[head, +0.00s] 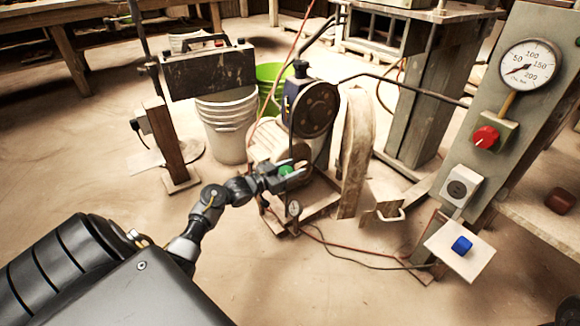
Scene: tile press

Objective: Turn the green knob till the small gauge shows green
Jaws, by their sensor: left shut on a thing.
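The green knob (286,170) sits on the front of the small compressor in the middle of the head view. My left gripper (284,176) is at the knob, with its fingers shut on it; the fingers cover part of the knob. The small gauge (294,209) stands just below and to the right of the gripper. Its face is pale and too small to read, so I cannot tell its colour reading. My right gripper does not show.
A white bucket (228,130) and a green bucket (270,75) stand behind the compressor. Hoses cross the floor. The front floor is mostly clear.

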